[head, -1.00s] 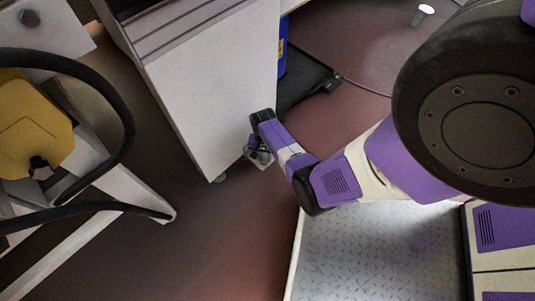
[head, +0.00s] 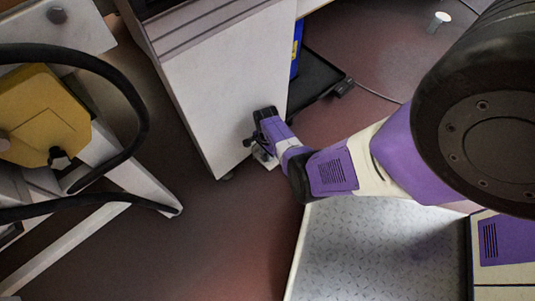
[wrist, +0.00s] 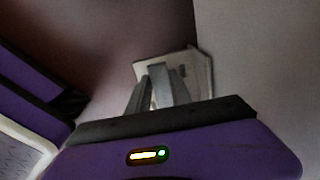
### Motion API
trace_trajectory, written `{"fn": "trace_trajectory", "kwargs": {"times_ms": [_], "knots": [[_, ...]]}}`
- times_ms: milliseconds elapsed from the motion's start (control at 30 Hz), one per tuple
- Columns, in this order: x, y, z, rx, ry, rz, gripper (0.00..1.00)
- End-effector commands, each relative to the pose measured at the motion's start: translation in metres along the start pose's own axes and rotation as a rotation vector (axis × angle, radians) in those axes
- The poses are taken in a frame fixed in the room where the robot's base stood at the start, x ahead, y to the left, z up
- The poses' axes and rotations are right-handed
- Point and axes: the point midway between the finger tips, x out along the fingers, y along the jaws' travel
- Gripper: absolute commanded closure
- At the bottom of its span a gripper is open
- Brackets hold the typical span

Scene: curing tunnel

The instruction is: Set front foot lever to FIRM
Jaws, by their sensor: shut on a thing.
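My gripper (head: 262,152) is low beside the lower right edge of a white cabinet (head: 215,90). In the wrist view, its two grey fingers (wrist: 156,88) are close together in front of a pale plate (wrist: 192,72) near the cabinet's side. They are shut on the front foot lever, which is largely hidden between and behind them. A small light metal piece of the foot mount (head: 266,160) shows beneath the gripper in the head view. I cannot read any FIRM marking or the lever's setting.
A yellow unit (head: 40,118) with black hoses and a white frame leg (head: 110,222) stands at the left. A black tray (head: 318,82) and a blue container (head: 297,48) are right of the cabinet. A cable crosses the floor. Open floor (head: 225,235) lies in front.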

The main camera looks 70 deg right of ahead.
Motion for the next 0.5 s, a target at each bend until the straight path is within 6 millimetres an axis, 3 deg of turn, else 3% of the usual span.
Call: {"fn": "trace_trajectory", "kwargs": {"times_ms": [400,433,500], "knots": [[-0.0003,-0.0015,-0.0016,0.010,0.003,-0.004,1.00],[-0.0003,-0.0015,-0.0016,0.010,0.003,-0.004,0.73],[-0.0003,-0.0013,-0.0015,0.010,0.003,-0.004,0.59]]}}
